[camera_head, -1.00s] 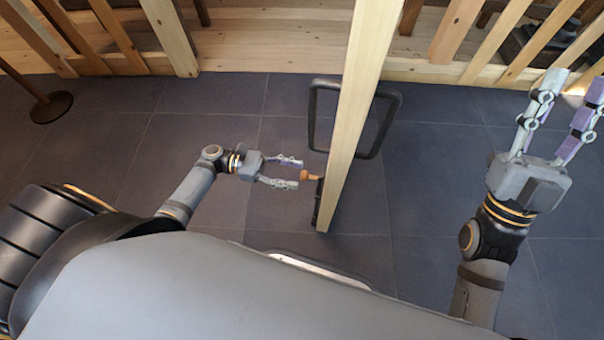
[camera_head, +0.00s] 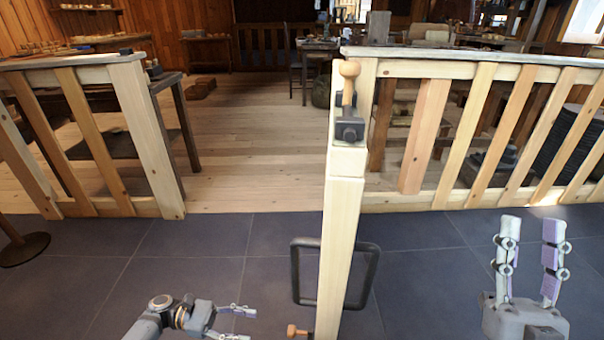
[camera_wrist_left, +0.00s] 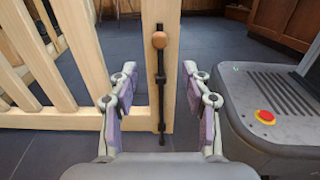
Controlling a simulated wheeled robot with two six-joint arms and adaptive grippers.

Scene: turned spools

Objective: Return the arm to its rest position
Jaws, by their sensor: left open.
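My left gripper (camera_head: 243,322) is low in the head view, left of the wooden gate post, with its fingers apart and empty. In the left wrist view my left gripper (camera_wrist_left: 158,95) is open, and the black latch rod with a round wooden knob (camera_wrist_left: 159,40) shows between its fingers, apart from them. The lower knob also shows in the head view (camera_head: 294,331). My right gripper (camera_head: 530,258) is at the lower right, fingers pointing up, open and empty, clear of the railing.
The gate (camera_head: 340,230) stands edge-on, with a black handle loop (camera_head: 368,278) and a knobbed latch (camera_head: 348,100) on top. Slatted railings (camera_head: 460,130) stand on both sides. Between the left railing and the gate is open wooden floor (camera_head: 250,150). A round stand base (camera_head: 22,248) is at left.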

